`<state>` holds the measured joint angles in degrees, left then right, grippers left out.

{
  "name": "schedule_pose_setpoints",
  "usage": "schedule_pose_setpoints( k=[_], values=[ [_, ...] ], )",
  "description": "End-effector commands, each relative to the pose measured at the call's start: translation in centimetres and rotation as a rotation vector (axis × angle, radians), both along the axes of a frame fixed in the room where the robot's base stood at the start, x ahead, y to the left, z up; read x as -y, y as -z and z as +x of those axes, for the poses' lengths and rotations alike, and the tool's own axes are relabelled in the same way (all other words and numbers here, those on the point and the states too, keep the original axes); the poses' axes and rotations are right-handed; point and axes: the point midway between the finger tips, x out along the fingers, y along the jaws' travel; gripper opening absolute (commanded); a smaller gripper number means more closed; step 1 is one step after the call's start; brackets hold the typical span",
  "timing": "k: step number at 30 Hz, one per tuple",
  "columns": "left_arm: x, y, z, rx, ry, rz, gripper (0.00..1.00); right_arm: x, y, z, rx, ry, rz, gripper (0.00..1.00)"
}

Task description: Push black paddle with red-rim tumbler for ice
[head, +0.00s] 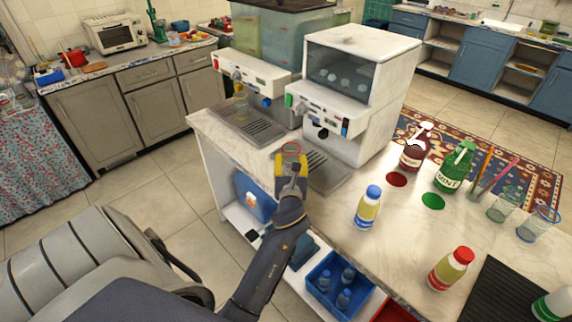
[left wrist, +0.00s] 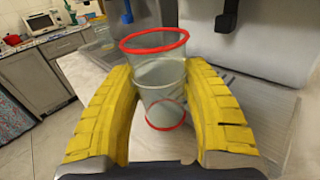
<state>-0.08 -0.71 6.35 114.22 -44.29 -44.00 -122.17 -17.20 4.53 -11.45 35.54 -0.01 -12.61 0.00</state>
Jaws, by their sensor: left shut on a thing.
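My left gripper (head: 291,165) is shut around a clear tumbler with a red rim (head: 291,149). In the left wrist view the tumbler (left wrist: 160,75) stands roughly upright between the yellow fingers. The white ice machine (head: 362,60) has a dark window with pale pieces behind it. A black paddle (head: 323,133) hangs on its front, above and to the right of the tumbler. The paddle also shows at the top of the left wrist view (left wrist: 228,15), apart from the tumbler. My right gripper is not in view.
A drip tray (head: 328,172) lies below the paddle. A second dispenser (head: 253,80) stands to the left, with a glass (head: 241,105) on its tray. Syrup bottles (head: 414,150), a yellow bottle (head: 368,206) and empty glasses (head: 538,222) occupy the counter to the right.

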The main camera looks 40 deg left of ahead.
Motion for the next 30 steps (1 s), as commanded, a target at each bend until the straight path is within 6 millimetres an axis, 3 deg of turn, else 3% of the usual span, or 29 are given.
schedule_pose_setpoints(
  k=[30],
  values=[
    [1.5, -0.1, 9.4, 0.001, 0.000, 0.001, 0.18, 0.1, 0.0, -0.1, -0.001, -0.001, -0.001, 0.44]
  ],
)
